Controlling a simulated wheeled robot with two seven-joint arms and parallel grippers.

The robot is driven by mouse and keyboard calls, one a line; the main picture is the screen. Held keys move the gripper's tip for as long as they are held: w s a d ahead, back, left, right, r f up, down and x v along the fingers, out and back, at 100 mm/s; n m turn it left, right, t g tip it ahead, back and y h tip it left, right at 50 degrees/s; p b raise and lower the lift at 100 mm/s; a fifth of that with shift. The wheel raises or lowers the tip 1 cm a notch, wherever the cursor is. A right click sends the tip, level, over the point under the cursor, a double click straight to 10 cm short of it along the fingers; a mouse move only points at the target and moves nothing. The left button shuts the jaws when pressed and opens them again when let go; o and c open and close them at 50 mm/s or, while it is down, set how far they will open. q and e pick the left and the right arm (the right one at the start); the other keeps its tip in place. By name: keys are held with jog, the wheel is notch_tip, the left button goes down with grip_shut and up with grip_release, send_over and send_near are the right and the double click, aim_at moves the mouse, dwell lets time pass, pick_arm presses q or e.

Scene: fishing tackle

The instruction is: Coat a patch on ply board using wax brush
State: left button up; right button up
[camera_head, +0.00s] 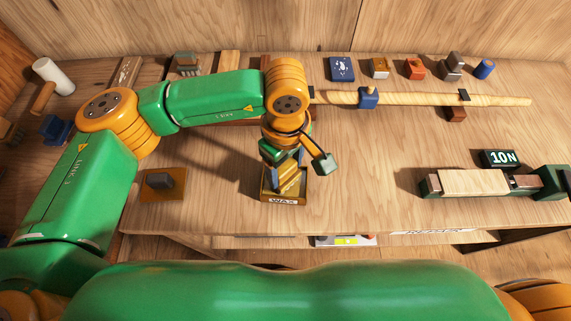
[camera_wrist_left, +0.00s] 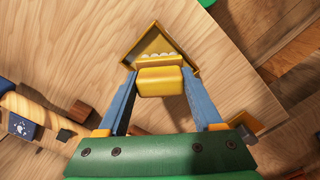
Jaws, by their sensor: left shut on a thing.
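My left gripper (camera_head: 284,172) is above the tray labelled WAX (camera_head: 284,202) at the table's front middle. It is shut on the wax brush (camera_head: 291,178), a yellow block, which also shows between the blue fingers in the left wrist view (camera_wrist_left: 160,82). Whitish tufts show at the brush's far edge, inside the yellow tray (camera_wrist_left: 133,50). I cannot tell whether they touch wax. A pale board (camera_head: 473,183), which looks like the ply board, lies in a green holder at the right. My right gripper is not in view.
A dark block marked 10N (camera_head: 499,158) stands behind the board. A long wooden rod (camera_head: 430,98) lies across the back right, with small coloured blocks behind it. A brown plate with a grey block (camera_head: 160,182) lies left of the tray. The table between tray and board is clear.

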aim_at(285, 168)
pick_arm(q)
jog(key=shift+s+f+b, duration=0.1)
jog(key=shift+b, duration=0.35)
dwell(1.1)
notch_tip(285, 168, up, 7)
jog(key=p, duration=0.3)
jog(key=shift+p, duration=0.35)
dwell(0.5)
